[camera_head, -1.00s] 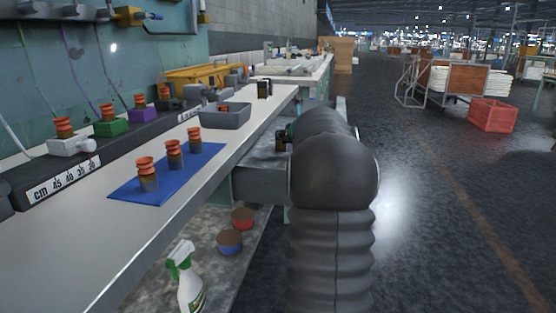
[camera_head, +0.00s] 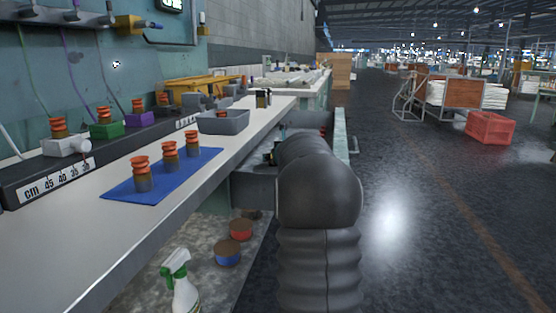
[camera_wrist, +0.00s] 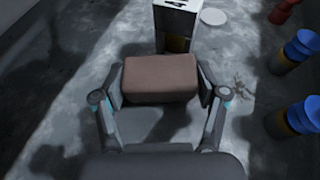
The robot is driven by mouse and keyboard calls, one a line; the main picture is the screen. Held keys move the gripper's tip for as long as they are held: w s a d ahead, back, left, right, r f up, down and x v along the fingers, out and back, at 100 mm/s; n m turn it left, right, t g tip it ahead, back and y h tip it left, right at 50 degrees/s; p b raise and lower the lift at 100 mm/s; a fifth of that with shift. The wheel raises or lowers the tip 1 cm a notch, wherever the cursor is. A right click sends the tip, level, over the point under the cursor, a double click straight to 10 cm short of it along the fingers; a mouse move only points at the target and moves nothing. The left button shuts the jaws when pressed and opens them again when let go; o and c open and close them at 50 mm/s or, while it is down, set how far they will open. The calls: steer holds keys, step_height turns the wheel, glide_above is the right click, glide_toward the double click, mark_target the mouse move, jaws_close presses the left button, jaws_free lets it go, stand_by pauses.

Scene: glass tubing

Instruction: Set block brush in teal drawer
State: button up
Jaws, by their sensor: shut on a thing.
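In the wrist view my gripper (camera_wrist: 161,98) is shut on a brown block (camera_wrist: 160,78), which appears to be the block brush. The fingers press its left and right ends, and it is held over a mottled grey surface (camera_wrist: 60,70). No bristles show from above. In the head view a pale teal panel (camera_head: 341,135) with a small handle juts from the bench front, right of my arm. It looks like the front of a pulled-out drawer; its inside is mostly hidden. My gripper and the block are hidden behind my arm there.
The head view shows a blue mat (camera_head: 165,190), a grey bin (camera_head: 222,122) and a spray bottle (camera_head: 182,285).

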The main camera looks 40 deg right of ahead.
steer(key=shift+f, duration=0.15)
steer(key=o, duration=1.1)
steer(key=shift+o, duration=0.2)
steer(key=shift+r, duration=0.35)
steer(key=v, duration=1.2)
